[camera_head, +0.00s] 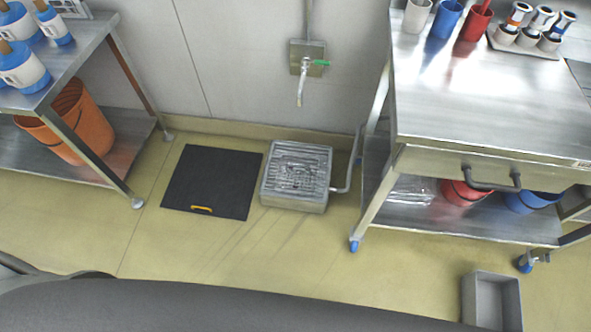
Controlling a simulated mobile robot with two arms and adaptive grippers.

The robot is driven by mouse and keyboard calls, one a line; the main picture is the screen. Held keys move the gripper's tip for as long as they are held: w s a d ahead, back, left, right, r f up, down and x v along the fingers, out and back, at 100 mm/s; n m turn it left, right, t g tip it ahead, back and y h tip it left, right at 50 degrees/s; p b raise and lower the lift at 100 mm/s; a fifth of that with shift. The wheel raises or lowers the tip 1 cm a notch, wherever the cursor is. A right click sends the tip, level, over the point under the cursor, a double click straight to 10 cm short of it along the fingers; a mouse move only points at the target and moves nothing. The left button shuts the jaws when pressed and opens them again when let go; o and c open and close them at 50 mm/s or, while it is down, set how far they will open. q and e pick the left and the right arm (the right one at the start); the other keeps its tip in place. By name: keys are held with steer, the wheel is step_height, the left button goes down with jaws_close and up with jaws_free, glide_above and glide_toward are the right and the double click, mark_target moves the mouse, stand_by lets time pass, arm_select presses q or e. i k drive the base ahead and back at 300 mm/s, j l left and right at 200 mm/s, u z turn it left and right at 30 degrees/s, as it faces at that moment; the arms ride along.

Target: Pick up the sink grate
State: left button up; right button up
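The sink grate (298,165) lies on top of a low square metal floor sink (293,202) against the back wall, near the middle of the view. It is a silvery slatted grid and looks flat and level. A tap (301,85) with a green handle hangs on the wall above it. Neither gripper shows in this view, so I cannot see whether they are open or shut.
A black mat (212,180) with a yellow handle lies left of the sink. A metal table (480,100) on wheels stands at right, a metal shelf (75,50) at left. A grey bin (492,300) sits lower right. Floor before the sink is clear.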

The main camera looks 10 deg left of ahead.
mark_target(297, 168)
steer(key=i+j, duration=0.2)
steer(key=i, duration=0.25)
steer(key=i+j, duration=0.2)
steer(key=i, duration=0.25)
steer(key=i+j, duration=0.2)
steer(key=i, duration=0.25)
